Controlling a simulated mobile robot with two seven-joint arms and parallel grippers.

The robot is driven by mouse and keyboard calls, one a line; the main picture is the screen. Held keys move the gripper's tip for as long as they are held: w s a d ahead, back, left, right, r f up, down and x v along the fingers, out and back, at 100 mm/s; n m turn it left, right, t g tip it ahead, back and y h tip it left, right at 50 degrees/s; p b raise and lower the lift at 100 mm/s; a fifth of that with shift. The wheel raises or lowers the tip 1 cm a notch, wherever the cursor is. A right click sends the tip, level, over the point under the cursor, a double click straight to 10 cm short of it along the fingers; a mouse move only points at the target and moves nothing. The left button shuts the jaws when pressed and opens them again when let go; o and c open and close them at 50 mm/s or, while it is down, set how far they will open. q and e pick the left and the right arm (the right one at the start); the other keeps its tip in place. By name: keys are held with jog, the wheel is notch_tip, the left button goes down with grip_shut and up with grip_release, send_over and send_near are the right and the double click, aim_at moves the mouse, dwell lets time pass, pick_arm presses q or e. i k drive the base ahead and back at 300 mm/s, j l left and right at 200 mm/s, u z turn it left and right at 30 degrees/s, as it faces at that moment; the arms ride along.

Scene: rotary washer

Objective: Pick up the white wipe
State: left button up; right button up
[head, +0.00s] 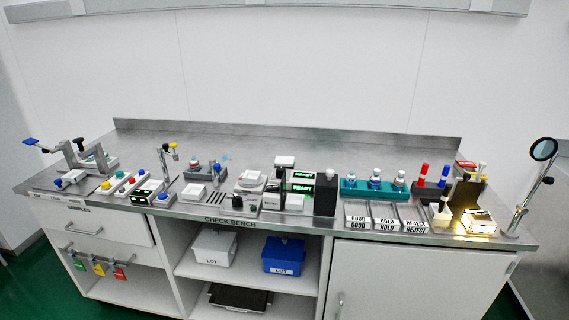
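I cannot pick out the white wipe for certain at this distance. Several small white flat items stand on the steel check bench (330,147). One is a white square piece (193,191) left of the middle. Another white piece (284,160) sits on top of a device at the middle. A third white piece (294,202) is near the front edge, below the green READY display (302,187). Neither of my grippers is in view.
A teal rack (350,186) with bottles stands right of the middle, behind trays marked GOOD, HOLD and REJECT (415,226). A round magnifier (543,149) rises at the right end. Clamps (80,160) crowd the left end. The rear strip of the bench is mostly clear.

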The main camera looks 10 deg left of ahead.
aim_at(282, 161)
jog(key=j+z, duration=0.35)
jog(key=j, duration=0.25)
jog(key=j+z, duration=0.35)
jog(key=j, duration=0.25)
jog(key=k+j+z, duration=0.1)
jog(key=j+z, duration=0.25)
jog(key=j, duration=0.25)
